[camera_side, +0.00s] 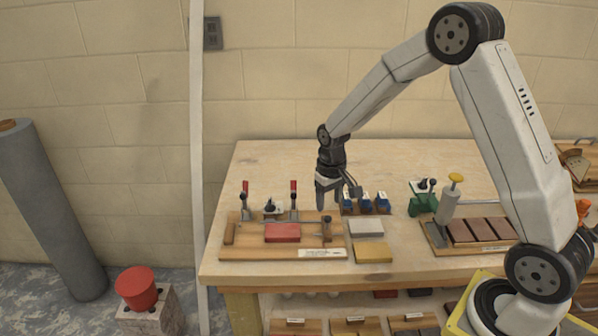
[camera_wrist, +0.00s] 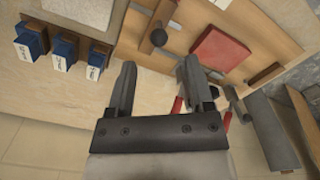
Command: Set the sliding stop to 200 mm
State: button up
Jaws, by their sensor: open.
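The sliding stop (camera_side: 327,229), with a dark round knob on top, stands near the right end of a wooden board (camera_side: 245,253) on the bench. In the wrist view the stop (camera_wrist: 157,37) shows ahead of my fingers. My gripper (camera_side: 337,197) is open and empty above the back right part of the board, apart from the stop. Its two fingers (camera_wrist: 157,75) show spread in the wrist view. A red block (camera_side: 283,232) lies on the board, left of the stop. A pale label (camera_side: 322,253) is on the board's front; its marks are too small to read.
Two red-handled clamps (camera_side: 294,200) stand along the board's back. Blue items (camera_side: 366,203) stand behind and right of the stop. Grey (camera_side: 366,227) and yellow (camera_side: 373,253) blocks lie right of the board. A tray of brown slabs (camera_side: 470,231) is farther right.

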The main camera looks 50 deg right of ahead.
aim_at(328, 222)
jog(key=shift+w+d+f, duration=0.1)
jog(key=shift+f, duration=0.15)
jog(key=shift+f, duration=3.75)
grip_shut()
